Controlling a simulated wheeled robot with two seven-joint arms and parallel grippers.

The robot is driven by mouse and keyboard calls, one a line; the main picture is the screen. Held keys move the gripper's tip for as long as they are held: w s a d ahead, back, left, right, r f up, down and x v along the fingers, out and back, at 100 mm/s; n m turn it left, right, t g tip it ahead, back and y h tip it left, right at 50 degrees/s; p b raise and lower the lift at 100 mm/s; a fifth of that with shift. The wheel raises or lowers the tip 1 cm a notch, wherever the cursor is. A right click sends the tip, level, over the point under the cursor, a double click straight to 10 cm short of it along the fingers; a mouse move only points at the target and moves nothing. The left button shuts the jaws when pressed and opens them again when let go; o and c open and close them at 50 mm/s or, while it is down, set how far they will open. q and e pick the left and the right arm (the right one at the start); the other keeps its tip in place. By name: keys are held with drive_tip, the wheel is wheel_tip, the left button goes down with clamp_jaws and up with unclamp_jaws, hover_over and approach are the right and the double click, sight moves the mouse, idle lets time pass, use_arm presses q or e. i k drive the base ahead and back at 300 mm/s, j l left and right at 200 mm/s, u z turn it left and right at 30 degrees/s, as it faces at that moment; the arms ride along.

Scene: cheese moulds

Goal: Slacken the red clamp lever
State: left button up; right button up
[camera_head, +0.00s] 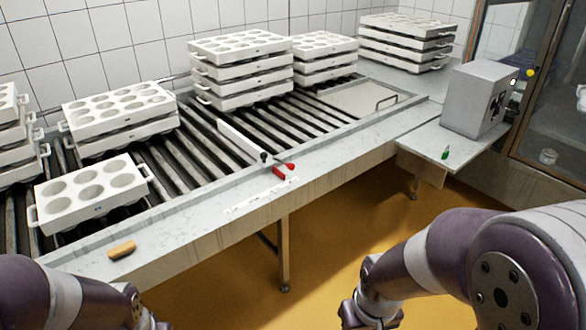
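The red clamp lever (279,172) is on the near edge of the roller conveyor, around the middle of the view. It sits at the near end of a white guide bar (238,141) that lies across the rollers. A dark knob and a thin bar with a red tip are close beside it. The lever is small, so how tight it is cannot be told. My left arm enters at the bottom left and my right arm at the bottom right. Both run out of the bottom of the picture well short of the lever, and their gripper fingers do not show.
Stacked white moulds (240,45) stand on the rollers behind the lever, and a single mould (90,189) is at the left. A tan wooden piece (121,250) lies on the conveyor's near ledge. A grey box (478,98) and a small green item (445,153) are on the right shelf.

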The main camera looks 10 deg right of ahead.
sight(291, 166)
drive_tip(key=i+z, duration=0.1)
drive_tip(key=i, duration=2.1)
drive_tip(key=l, duration=0.1)
